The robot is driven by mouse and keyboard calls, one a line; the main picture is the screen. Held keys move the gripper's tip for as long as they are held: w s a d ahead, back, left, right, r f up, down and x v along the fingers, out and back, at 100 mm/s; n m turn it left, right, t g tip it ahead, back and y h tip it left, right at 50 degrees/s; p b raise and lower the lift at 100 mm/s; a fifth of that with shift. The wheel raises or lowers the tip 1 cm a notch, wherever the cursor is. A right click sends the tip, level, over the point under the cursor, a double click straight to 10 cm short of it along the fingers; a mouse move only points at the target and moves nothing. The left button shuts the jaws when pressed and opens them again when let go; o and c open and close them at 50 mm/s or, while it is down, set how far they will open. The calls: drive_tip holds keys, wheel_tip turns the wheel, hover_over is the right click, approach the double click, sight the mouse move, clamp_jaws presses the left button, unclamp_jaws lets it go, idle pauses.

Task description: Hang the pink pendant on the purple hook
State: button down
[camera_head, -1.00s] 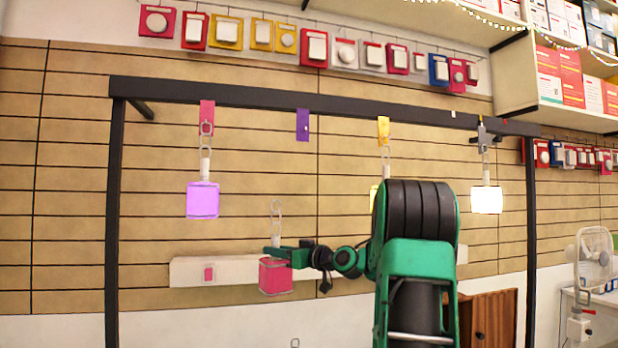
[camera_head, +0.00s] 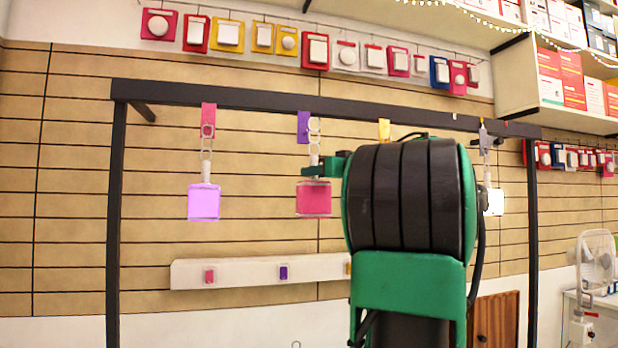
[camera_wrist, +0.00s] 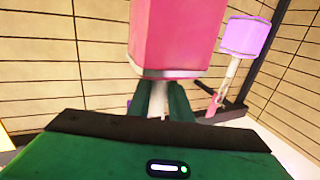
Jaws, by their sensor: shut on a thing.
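The pink pendant (camera_head: 314,198) is a pink block with a light stem and a chain loop on top. My gripper (camera_head: 318,169) is shut on its stem and holds it upright under the black bar. In the wrist view the pink block (camera_wrist: 176,35) fills the top middle, and my green fingers (camera_wrist: 160,100) close around the stem. The purple hook (camera_head: 303,124) hangs from the bar. The pendant's top loop is beside the hook's right edge in the picture; I cannot tell whether it is on the hook.
A lit purple pendant (camera_head: 204,202) hangs from the pink hook (camera_head: 208,118) at left. A white pendant (camera_head: 494,201) hangs at right. The yellow hook (camera_head: 384,130) is partly behind my arm. The black bar (camera_head: 250,98) runs above; a white strip (camera_head: 230,273) with coloured tags is below.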

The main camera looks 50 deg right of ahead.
drive_tip(key=shift+w+d, duration=0.45)
drive_tip(key=shift+w, duration=0.3)
drive_tip(key=shift+w+d, duration=0.5)
drive_tip(key=shift+w, duration=0.25)
drive_tip(key=shift+w+d, duration=0.45)
drive_tip(key=shift+w, duration=0.3)
drive_tip(key=shift+w+d+r, duration=0.1)
drive_tip(key=shift+w+d, duration=0.4)
drive_tip(key=shift+w+d, duration=0.5)
drive_tip(key=shift+w, duration=0.55)
